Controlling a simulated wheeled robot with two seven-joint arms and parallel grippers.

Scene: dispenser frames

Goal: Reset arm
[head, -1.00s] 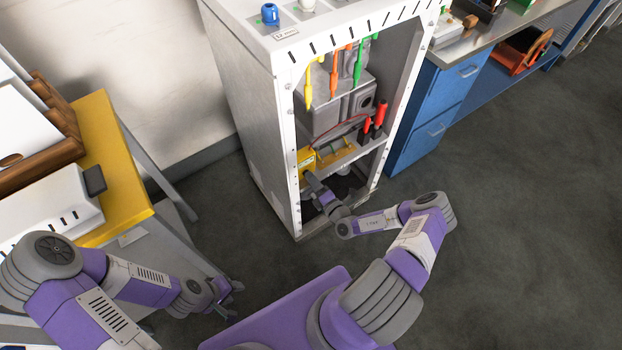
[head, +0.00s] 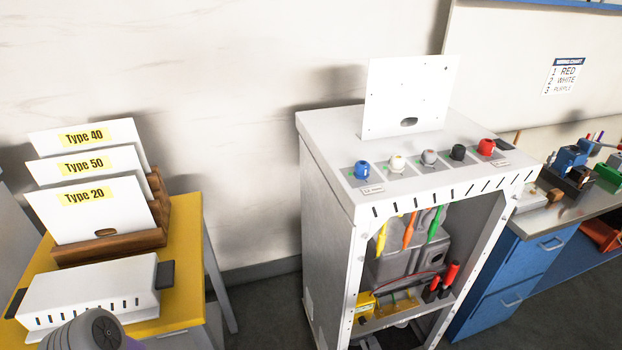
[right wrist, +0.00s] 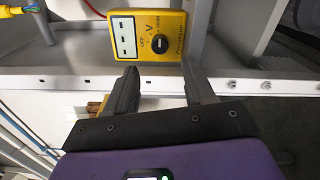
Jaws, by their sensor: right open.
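My right gripper (right wrist: 160,68) shows in the right wrist view with its two dark fingers apart and nothing between them. A yellow multimeter (right wrist: 149,36) with a display and a dial is just past the fingertips; whether they touch it I cannot tell. In the head view the multimeter (head: 366,305) sits at the left of the lower shelf inside the white dispenser cabinet (head: 325,190). My right arm is hard to make out there. Part of my left arm (head: 92,332) shows at the bottom left; its gripper is out of view.
Coloured knobs and an upright white panel (head: 410,95) top the cabinet. Yellow, orange and green tools hang inside. A yellow table (head: 190,255) with labelled plates (head: 88,210) stands left. A blue workbench (head: 512,270) stands right.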

